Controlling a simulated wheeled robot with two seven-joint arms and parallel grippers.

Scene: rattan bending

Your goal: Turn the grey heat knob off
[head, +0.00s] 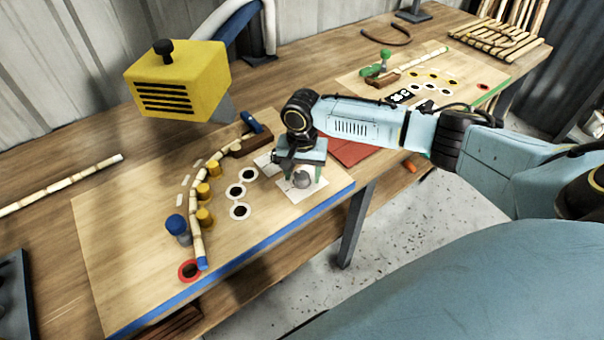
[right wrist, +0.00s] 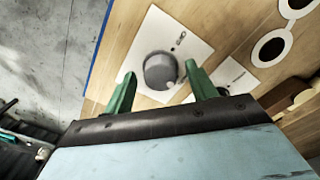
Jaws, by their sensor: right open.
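The grey heat knob (head: 301,180) is round and sits on a white plate (head: 312,190) near the blue front edge of the board. In the right wrist view the knob (right wrist: 160,72) shows between the green fingertips, with small dark marks on the plate beside it. My right gripper (head: 298,173) is over the knob, open, one finger to each side. In the right wrist view the gripper (right wrist: 160,70) holds nothing; whether the fingers touch the knob I cannot tell. My left gripper is not in view.
A yellow vented box (head: 180,80) stands over the board's back left. A curved rattan pole (head: 195,205) lies along yellow pegs (head: 204,192) and a blue-topped peg (head: 177,228). Ringed holes (head: 240,190) lie left of the knob. A second board (head: 440,75) is farther back.

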